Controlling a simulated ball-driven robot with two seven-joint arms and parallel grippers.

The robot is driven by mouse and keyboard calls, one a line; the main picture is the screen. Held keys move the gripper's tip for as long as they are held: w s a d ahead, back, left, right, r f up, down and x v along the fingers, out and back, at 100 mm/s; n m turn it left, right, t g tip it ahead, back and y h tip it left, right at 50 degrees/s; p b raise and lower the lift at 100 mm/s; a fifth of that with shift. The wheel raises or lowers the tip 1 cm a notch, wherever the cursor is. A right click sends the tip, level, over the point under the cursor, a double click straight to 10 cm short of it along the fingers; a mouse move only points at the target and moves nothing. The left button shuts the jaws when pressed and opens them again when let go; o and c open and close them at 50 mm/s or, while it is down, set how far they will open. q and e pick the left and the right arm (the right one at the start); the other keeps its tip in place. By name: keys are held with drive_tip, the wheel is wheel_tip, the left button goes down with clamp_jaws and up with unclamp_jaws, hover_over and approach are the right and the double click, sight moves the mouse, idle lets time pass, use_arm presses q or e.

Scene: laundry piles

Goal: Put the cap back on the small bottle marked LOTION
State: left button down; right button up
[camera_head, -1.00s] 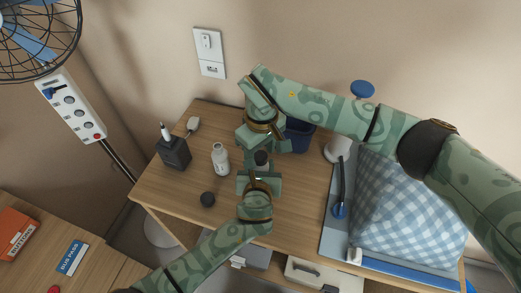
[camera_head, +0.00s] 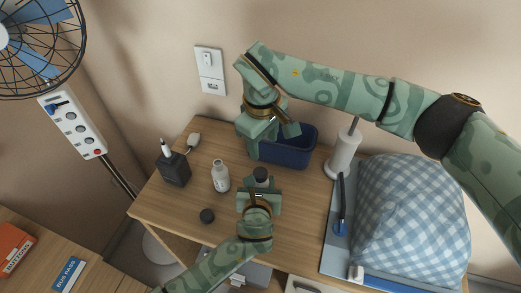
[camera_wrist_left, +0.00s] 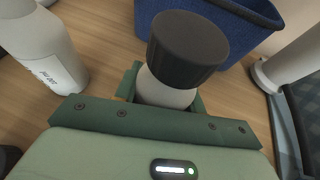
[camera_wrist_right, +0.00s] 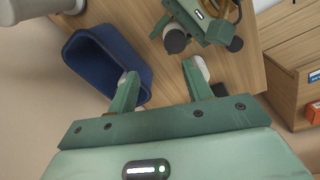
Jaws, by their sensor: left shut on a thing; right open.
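My left gripper (camera_head: 259,196) is shut on a small white bottle (camera_wrist_left: 165,92), held upright just above or on the table; I cannot tell which. A dark ribbed cap (camera_wrist_left: 188,48) sits on top of this bottle; it also shows in the head view (camera_head: 261,175). Whether it is screwed tight is not clear, and the bottle's label is hidden. My right gripper (camera_head: 280,128) is open and empty, apart from the cap, by the blue bin. A second white bottle (camera_head: 220,176), uncapped, stands to the left with unreadable print. A loose black cap (camera_head: 207,216) lies before it.
A blue bin (camera_head: 288,152) stands behind the held bottle. A dark box (camera_head: 173,168) is at the table's left. Bare tabletop (camera_head: 170,205) shows at front left.

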drive_tip(key=n, duration=3)
drive_tip(key=shift+s+d+r, duration=0.15)
drive_tip(key=shift+s+r, duration=0.2)
drive_tip(key=shift+r, duration=0.05)
drive_tip(key=n, duration=0.6)
drive_tip(key=shift+s+f, duration=0.15)
drive_tip(key=shift+s, duration=0.05)
drive_tip(key=n, duration=0.6)
drive_tip(key=shift+s+a+f+n+g, duration=0.2)
drive_tip(key=shift+s+f+n+g, duration=0.1)
drive_tip(key=n, duration=0.5)
drive_tip(key=shift+s+a+n, duration=0.15)
drive_tip(key=shift+a+n, duration=0.05)
drive_tip(key=shift+n, duration=0.2)
drive_tip(key=n, duration=0.5)
drive_tip(key=shift+a+n, duration=0.1)
drive_tip(key=shift+n, duration=0.2)
